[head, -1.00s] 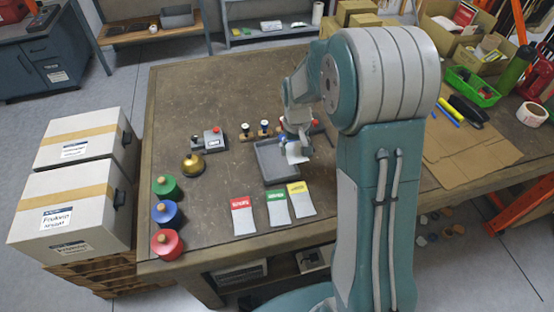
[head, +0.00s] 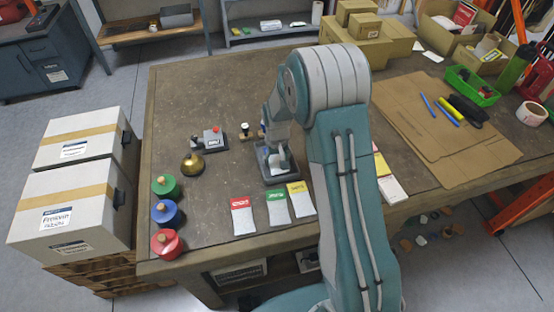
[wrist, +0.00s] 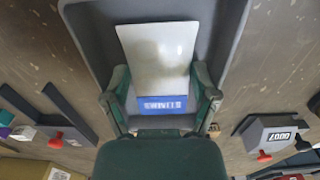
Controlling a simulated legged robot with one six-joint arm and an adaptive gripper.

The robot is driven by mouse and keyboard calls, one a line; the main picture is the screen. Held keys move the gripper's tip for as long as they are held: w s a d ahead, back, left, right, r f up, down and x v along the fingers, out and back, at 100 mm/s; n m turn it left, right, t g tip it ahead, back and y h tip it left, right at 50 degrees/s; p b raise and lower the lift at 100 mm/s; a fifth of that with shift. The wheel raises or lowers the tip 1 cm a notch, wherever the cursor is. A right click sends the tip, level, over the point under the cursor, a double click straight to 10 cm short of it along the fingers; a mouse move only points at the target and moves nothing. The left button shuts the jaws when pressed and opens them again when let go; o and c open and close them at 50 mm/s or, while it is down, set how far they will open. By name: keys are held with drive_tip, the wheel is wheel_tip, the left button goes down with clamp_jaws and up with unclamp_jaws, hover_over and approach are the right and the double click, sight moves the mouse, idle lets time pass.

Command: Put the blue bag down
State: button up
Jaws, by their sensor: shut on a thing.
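The blue bag (wrist: 160,60) is a pale pouch with a blue label band; it shows in the wrist view between my fingers. My gripper (wrist: 160,88) is shut on it near the blue band. The grey tray (wrist: 230,25) lies behind the bag in the wrist view. In the head view my gripper (head: 277,160) is over the tray (head: 276,182), with the pale bag (head: 281,164) hanging down at it. Whether the bag touches the tray floor cannot be told.
Red (head: 241,215), green (head: 277,207) and yellow (head: 300,199) labelled bags lie in front of the tray. A brass dome (head: 193,164) and a grey device with a red knob (head: 210,138) stand to the left. My arm hides the table right of the tray.

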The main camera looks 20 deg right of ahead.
sight(277, 161)
drive_tip(key=o, duration=1.1)
drive_tip(key=shift+f, duration=0.1)
wheel_tip(277, 161, up, 13)
drive_tip(key=s+r+t, duration=0.2)
drive_tip(key=s+r, duration=0.9)
drive_tip(key=r, duration=0.2)
drive_tip(key=s+r+t, duration=0.1)
drive_tip(key=s+r, duration=0.1)
drive_tip(key=s, duration=0.6)
drive_tip(key=s+r+t, duration=0.1)
drive_tip(key=s+t, duration=0.1)
drive_tip(key=s, duration=0.6)
drive_tip(key=shift+s+r+t, duration=0.3)
drive_tip(key=shift+s+r, duration=0.05)
